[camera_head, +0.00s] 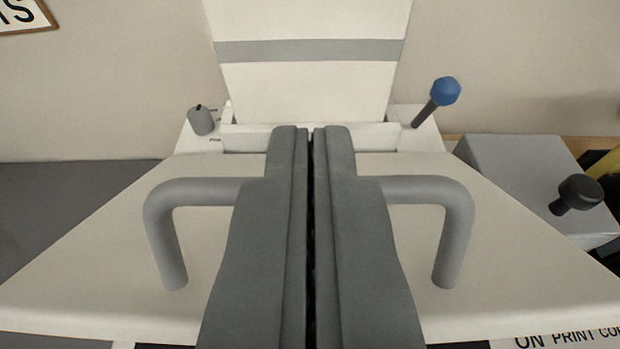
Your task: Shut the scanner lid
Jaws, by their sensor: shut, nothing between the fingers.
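The scanner lid (530,270) is a broad cream panel across the lower picture, widening toward me. A grey bar handle (455,225) stands on it. The panel's front edge spreads wider than the white scanner body (190,143) behind and below it, so the lid looks partly raised; how far I cannot tell. My gripper (311,130) is shut and empty. Its dark grey fingers point away over the middle of the lid and hide the centre of the handle's crossbar. I cannot tell whether they touch the handle or lid.
An upright cream panel with a grey stripe (310,50) rises behind the lid. A grey knob (201,120) is at back left and a blue-tipped lever (445,92) at back right. A grey box (530,170) with a black knob (578,193) stands close on the right.

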